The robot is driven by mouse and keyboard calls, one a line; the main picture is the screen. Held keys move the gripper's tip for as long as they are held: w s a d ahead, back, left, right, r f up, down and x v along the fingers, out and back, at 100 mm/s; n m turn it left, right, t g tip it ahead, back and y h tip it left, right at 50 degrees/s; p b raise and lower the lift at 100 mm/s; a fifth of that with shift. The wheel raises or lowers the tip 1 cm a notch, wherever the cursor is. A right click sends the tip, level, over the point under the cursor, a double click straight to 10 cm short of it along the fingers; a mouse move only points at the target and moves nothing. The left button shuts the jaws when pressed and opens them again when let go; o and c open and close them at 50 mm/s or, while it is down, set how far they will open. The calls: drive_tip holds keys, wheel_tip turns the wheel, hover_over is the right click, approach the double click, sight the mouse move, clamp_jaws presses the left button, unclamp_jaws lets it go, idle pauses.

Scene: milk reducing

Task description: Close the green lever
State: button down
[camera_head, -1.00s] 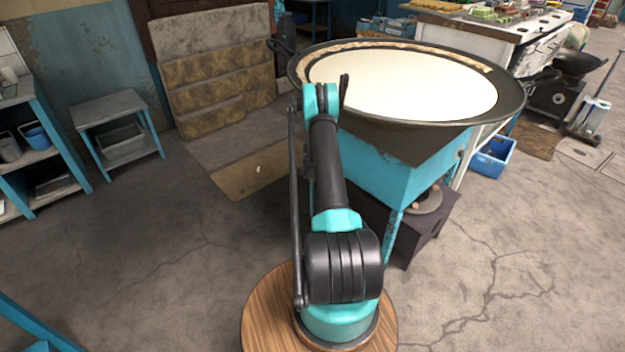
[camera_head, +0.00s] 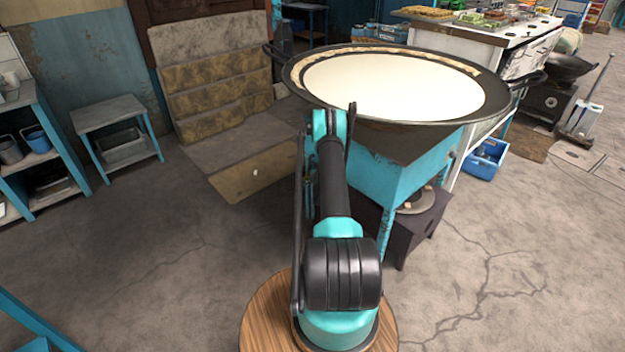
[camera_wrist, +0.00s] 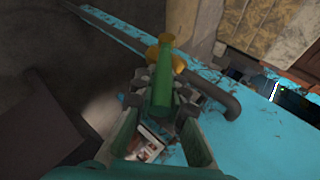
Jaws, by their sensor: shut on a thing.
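The green lever (camera_wrist: 164,75) shows in the middle of the wrist view, on a brass valve fitting (camera_wrist: 178,62) beside a turquoise frame. My gripper (camera_wrist: 160,108) has a finger on each side of the lever and is shut on it. The lever points away from my gripper, toward the top of the picture. In the head view my arm hides the gripper, and the lever cannot be made out there.
A grey bent pipe (camera_wrist: 222,94) runs right of the lever, close to my fingers. In the head view a wide pan of milk (camera_head: 395,84) sits on a turquoise stand (camera_head: 395,180). A dark box (camera_head: 412,235) stands under it. Open floor lies left.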

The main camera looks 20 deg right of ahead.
drive_tip(key=c, duration=1.5)
unclamp_jaws()
wheel_tip(320, 180, up, 10)
drive_tip(key=shift+c, duration=0.6)
